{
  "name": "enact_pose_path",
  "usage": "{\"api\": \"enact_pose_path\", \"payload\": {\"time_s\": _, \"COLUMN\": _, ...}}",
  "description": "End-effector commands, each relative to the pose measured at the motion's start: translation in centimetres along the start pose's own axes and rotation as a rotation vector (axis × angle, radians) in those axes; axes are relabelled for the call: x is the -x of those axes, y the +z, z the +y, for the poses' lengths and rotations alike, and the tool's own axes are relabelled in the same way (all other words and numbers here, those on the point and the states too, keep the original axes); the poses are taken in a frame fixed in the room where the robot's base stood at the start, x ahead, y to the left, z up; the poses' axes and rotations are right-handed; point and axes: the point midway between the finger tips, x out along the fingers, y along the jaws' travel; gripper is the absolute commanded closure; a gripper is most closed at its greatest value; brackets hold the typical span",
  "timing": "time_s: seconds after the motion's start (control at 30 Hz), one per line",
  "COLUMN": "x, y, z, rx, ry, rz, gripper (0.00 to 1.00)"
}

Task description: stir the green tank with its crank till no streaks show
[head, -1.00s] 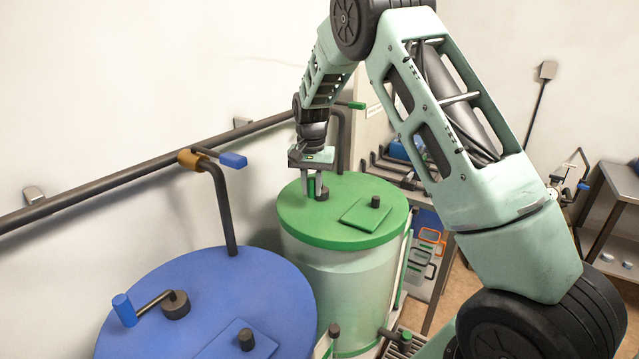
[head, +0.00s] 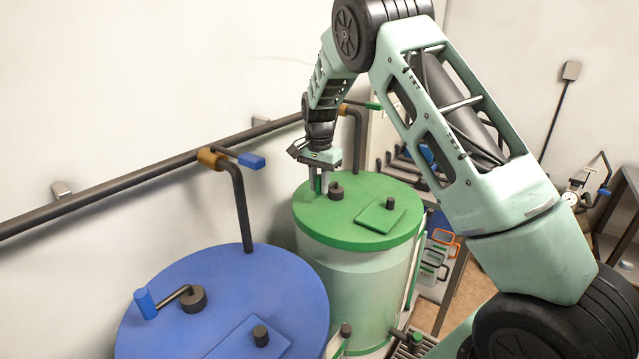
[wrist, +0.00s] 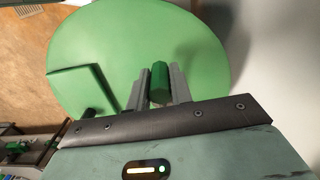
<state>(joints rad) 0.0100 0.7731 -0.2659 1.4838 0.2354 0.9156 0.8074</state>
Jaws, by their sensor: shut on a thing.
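The green tank (head: 352,288) stands in the middle of the head view, with a flat green lid (head: 345,232). Its crank has a dark hub (head: 336,191) on the lid and an upright green handle (head: 317,184). My gripper (head: 324,186) points down over the lid's left part, shut on this handle, just left of the hub. In the wrist view the green handle (wrist: 159,82) stands between the two grey fingers. The crank's arm is hidden there. The tank wall looks pale green; I cannot make out clear streaks on it.
A blue tank (head: 282,290) with its own blue-handled crank (head: 146,304) stands at the front left. A dark pipe (head: 120,183) runs along the wall, with a blue valve handle (head: 251,160). A square hatch (head: 382,217) with a knob lies on the green lid.

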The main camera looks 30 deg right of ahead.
Motion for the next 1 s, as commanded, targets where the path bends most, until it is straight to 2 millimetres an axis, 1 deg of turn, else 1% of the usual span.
{"api": "enact_pose_path", "payload": {"time_s": 0.1, "x": 0.2, "y": -0.1, "z": -0.1, "rx": 0.002, "ry": -0.006, "rz": 0.005, "gripper": 1.00}}
{"api": "enact_pose_path", "payload": {"time_s": 0.13, "x": 0.2, "y": -0.1, "z": -0.1, "rx": 0.002, "ry": -0.006, "rz": 0.005, "gripper": 0.76}}
{"api": "enact_pose_path", "payload": {"time_s": 0.17, "x": 0.2, "y": -0.1, "z": -0.1, "rx": 0.002, "ry": -0.006, "rz": 0.005, "gripper": 0.68}}
{"api": "enact_pose_path", "payload": {"time_s": 0.2, "x": 0.2, "y": -0.1, "z": -0.1, "rx": 0.002, "ry": -0.006, "rz": 0.005, "gripper": 0.57}}
{"api": "enact_pose_path", "payload": {"time_s": 0.5, "x": 0.2, "y": -0.1, "z": -0.1, "rx": 0.002, "ry": -0.002, "rz": 0.002, "gripper": 0.57}}
{"api": "enact_pose_path", "payload": {"time_s": 0.63, "x": 1.0, "y": -0.1, "z": -0.1, "rx": 0.002, "ry": -0.004, "rz": 0.004, "gripper": 0.57}}
{"api": "enact_pose_path", "payload": {"time_s": 0.77, "x": 3.1, "y": -0.1, "z": -0.1, "rx": 0.002, "ry": -0.005, "rz": 0.005, "gripper": 0.57}}
{"api": "enact_pose_path", "payload": {"time_s": 1.0, "x": 8.8, "y": -0.1, "z": -0.1, "rx": 0.003, "ry": -0.007, "rz": 0.006, "gripper": 0.57}}
